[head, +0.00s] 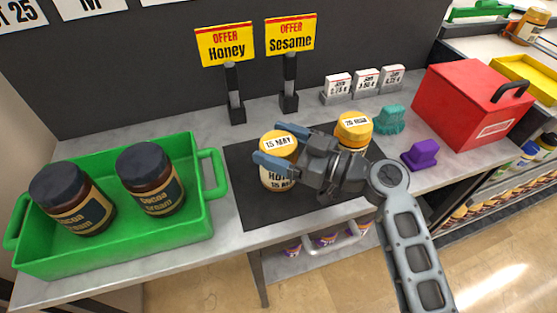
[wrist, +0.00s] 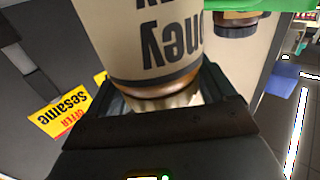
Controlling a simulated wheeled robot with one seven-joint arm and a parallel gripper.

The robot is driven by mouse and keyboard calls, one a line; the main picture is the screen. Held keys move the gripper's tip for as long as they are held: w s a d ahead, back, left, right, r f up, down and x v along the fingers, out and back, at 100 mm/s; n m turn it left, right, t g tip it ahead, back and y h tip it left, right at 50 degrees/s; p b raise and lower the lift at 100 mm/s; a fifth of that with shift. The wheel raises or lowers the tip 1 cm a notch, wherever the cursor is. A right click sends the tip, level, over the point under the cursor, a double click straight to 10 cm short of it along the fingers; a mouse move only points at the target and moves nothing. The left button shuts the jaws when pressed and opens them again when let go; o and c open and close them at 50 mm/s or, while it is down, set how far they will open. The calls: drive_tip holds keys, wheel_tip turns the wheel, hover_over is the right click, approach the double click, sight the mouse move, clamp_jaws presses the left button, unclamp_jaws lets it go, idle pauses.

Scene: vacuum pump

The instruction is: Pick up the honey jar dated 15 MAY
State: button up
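The honey jar dated 15 MAY (head: 279,181) has a yellow lid and a pale label, and stands upright on a dark mat (head: 256,213). My gripper (head: 283,146) reaches in from the right, its blue-tipped fingers spread on the near and far sides of this jar at lid height. In the wrist view the jar's "Honey" label (wrist: 150,40) appears upside down, with its lid end between my fingers (wrist: 165,95). I see no clear grip; contact is hard to judge. A second yellow-lidded jar (head: 354,127), dated 25 MAR or similar, stands behind my wrist, partly hidden.
A green crate (head: 120,253) with two dark cocoa cream jars (head: 150,178) is on the left. Honey (head: 224,45) and Sesame (head: 290,35) offer signs stand behind. Price blocks (head: 365,83), a teal object (head: 390,120), a purple object (head: 420,154) and a red box (head: 470,105) are on the right.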

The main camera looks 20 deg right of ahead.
drive_tip(key=c, duration=1.3)
drive_tip(key=shift+c, duration=0.2)
